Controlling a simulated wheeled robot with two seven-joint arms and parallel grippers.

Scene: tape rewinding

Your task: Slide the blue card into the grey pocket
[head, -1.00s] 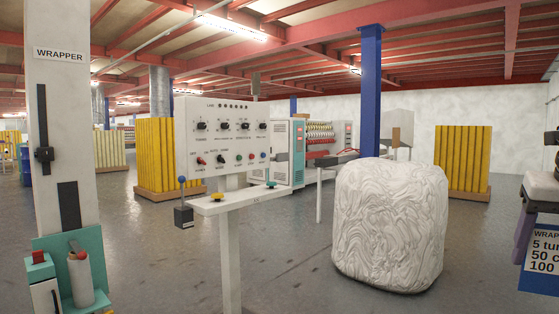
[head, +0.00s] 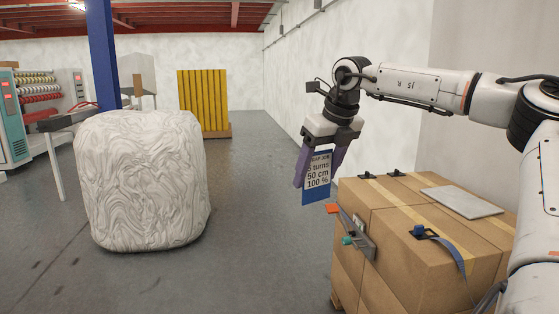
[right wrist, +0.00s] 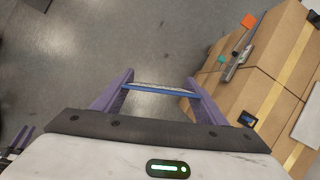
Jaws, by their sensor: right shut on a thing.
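The blue card (head: 316,194) has a white printed label and hangs upright between the purple fingers of my right gripper (head: 317,172). The gripper is shut on it, in the air left of the stacked cartons. In the right wrist view the card (right wrist: 158,89) shows as a thin blue edge between the fingers (right wrist: 160,85). I cannot make out the grey pocket for certain. A grey fitting with a teal knob (head: 357,238) is on the cartons' near left side, below and right of the card.
Brown cartons (head: 400,230) stand at the right with a grey plate (head: 462,201) and a blue strap (head: 446,250) on top. An orange tab (head: 332,209) sticks out at their left edge. A large wrapped white bale (head: 142,180) stands left. The floor between is clear.

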